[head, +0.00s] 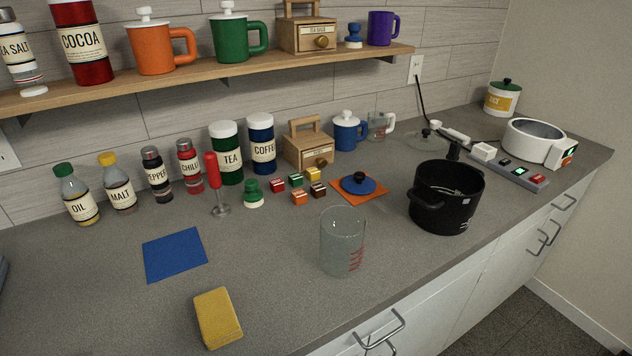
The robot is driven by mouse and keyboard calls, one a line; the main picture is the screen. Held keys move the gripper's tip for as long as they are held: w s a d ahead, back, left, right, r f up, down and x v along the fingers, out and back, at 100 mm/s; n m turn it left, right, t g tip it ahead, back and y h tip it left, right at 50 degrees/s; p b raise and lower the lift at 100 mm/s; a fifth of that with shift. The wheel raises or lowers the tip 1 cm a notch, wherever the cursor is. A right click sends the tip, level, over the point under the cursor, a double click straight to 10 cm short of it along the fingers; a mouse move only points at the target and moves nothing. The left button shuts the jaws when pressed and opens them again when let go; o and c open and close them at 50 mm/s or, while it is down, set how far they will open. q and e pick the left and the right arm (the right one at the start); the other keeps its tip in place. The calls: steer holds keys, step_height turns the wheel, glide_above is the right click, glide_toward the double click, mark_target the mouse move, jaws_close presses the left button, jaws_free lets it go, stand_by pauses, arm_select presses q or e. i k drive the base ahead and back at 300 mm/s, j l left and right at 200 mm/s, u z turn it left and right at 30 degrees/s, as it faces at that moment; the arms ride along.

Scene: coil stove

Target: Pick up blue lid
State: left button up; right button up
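A round blue lid (349,186) with a black knob on top lies flat on an orange square mat (375,195), right of the middle of the counter. Its top and front are in plain view, with nothing touching it from above. Neither my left gripper nor my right gripper is in view.
Small coloured cubes (299,197) lie left of the mat. A black pot (446,205) stands to its right and a clear measuring beaker (343,245) in front. A blue mug (345,132) stands behind. The grey counter is clear around the yellow sponge (218,317) and blue mat (175,254).

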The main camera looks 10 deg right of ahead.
mark_target(358, 183)
steer(key=i+l+u, duration=0.25)
steer(key=l+u, duration=0.2)
steer(key=i+l+u, duration=0.1)
steer(key=l+u, duration=0.15)
steer(key=l, duration=0.2)
